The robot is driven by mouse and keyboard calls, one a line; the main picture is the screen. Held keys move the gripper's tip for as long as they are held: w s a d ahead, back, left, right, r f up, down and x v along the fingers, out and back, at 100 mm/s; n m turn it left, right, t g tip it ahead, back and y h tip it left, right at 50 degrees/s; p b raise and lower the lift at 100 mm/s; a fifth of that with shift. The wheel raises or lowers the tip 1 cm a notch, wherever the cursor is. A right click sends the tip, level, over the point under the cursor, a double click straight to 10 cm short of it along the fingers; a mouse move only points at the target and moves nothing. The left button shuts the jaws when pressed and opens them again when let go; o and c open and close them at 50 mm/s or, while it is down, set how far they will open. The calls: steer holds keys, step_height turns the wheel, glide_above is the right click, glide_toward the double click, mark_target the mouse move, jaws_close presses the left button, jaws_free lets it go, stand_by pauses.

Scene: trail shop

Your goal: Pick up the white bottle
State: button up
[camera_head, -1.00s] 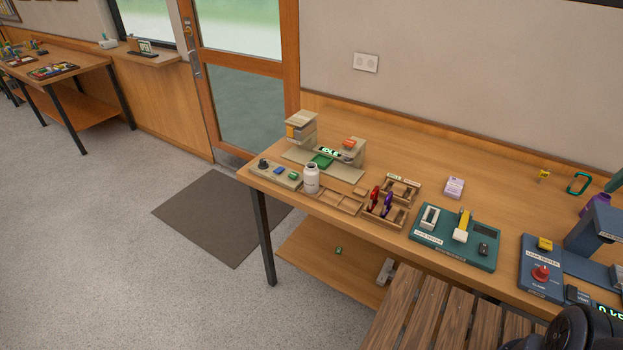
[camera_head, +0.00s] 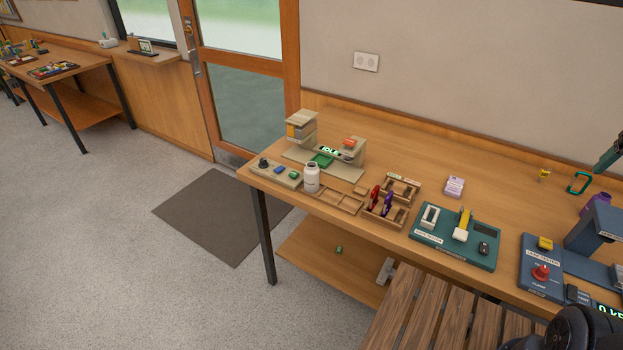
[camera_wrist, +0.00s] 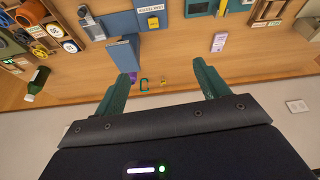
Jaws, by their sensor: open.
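The white bottle (camera_head: 311,178) stands upright near the front left of the wooden table (camera_head: 400,145), between a small button panel and a wooden compartment tray. It does not show in the wrist view. My gripper (camera_wrist: 162,68) is open and empty, with its two green fingers spread apart over the table.
The button panel (camera_head: 275,174) is close left of the bottle, the wooden tray (camera_head: 336,202) close right. A beige machine (camera_head: 322,150) stands behind it. A teal fixture (camera_head: 455,236) and a blue leak tester (camera_head: 541,267) lie farther right. A slatted bench (camera_head: 425,312) stands in front.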

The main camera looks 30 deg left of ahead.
steer(key=w+a+f+n+g, duration=0.1)
steer(key=w+a+n, duration=0.3)
steer(key=a, duration=0.7)
steer(key=w+a+n+g, duration=0.1)
steer(key=w+a, duration=0.6)
steer(key=a, duration=0.4)
steer(key=w+a+f+n+g, duration=0.1)
steer(key=w+a+n, duration=0.3)
steer(key=a, duration=0.7)
steer(key=n+g, duration=0.1)
steer(key=n, duration=0.5)
glide_above(312, 164)
step_height(312, 164, down, 19)
steer(key=shift+w+f, duration=0.1)
steer(key=shift+f, duration=0.05)
step_height(312, 164, down, 5)
steer(key=shift+f, duration=0.2)
steer(key=shift+s+d+f, duration=0.1)
steer(key=shift+s+f, duration=0.05)
steer(key=shift+f, duration=1.2)
steer(key=shift+s+f, duration=0.15)
steer(key=shift+f, duration=1.15)
steer(key=c, duration=1.2)
steer(key=shift+r, duration=0.1)
